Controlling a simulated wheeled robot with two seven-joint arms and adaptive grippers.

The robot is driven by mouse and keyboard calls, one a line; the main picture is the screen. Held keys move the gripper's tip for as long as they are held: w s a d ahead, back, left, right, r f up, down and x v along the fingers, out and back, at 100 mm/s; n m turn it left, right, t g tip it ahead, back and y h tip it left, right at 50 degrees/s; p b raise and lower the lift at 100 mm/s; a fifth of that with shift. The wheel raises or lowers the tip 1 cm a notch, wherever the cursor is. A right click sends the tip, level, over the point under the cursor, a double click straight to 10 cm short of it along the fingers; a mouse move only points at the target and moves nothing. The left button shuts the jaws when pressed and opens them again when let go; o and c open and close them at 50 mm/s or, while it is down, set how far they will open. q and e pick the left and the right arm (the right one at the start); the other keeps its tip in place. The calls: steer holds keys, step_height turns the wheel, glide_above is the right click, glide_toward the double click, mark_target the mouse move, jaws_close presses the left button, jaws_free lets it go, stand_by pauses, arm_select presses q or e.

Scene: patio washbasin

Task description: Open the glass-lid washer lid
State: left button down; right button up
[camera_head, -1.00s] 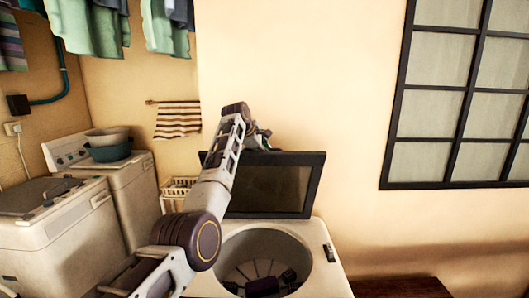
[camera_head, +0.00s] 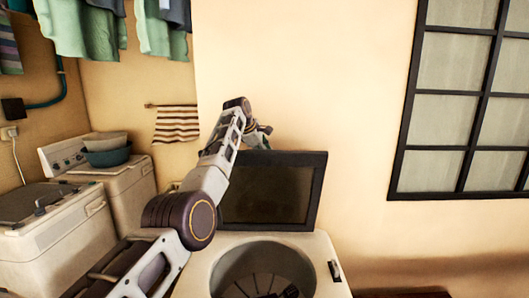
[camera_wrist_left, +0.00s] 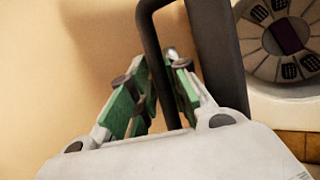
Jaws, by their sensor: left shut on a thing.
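The washer (camera_head: 318,262) is below the centre of the head view, with its round drum opening (camera_head: 262,262) uncovered. Its dark-framed glass lid (camera_head: 265,193) stands raised, near upright, behind the opening. My left gripper (camera_head: 264,138) is at the lid's top edge, partly hidden behind my own arm. In the left wrist view, the green-padded fingers of my left gripper (camera_wrist_left: 157,78) are shut on a dark bar of the lid (camera_wrist_left: 153,45), which passes between them. The thicker lid frame (camera_wrist_left: 217,55) is beside it. My right gripper does not show.
Another washer (camera_head: 50,225) and a machine with bowls (camera_head: 108,150) on it stand at the left. Clothes (camera_head: 85,30) hang above them. A striped towel (camera_head: 177,124) hangs on the wall. A dark-framed window (camera_head: 465,100) is at the right. A dark item (camera_wrist_left: 286,37) lies in the drum.

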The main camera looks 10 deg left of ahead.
arm_select(q)
steer(key=shift+w+r, duration=0.1)
steer(key=shift+r, duration=0.05)
steer(key=c, duration=1.7)
jaws_free()
steer(key=shift+a, duration=0.1)
steer(key=shift+o, duration=1)
steer(key=shift+w, duration=0.15)
steer(key=shift+o, duration=0.2)
steer(key=shift+w+f, duration=0.15)
steer(key=shift+f, duration=0.15)
steer(key=shift+s+r, duration=0.2)
steer(key=shift+s, duration=0.05)
steer(key=shift+r, duration=0.1)
steer(key=shift+v, duration=5.65)
steer(key=shift+a, duration=0.1)
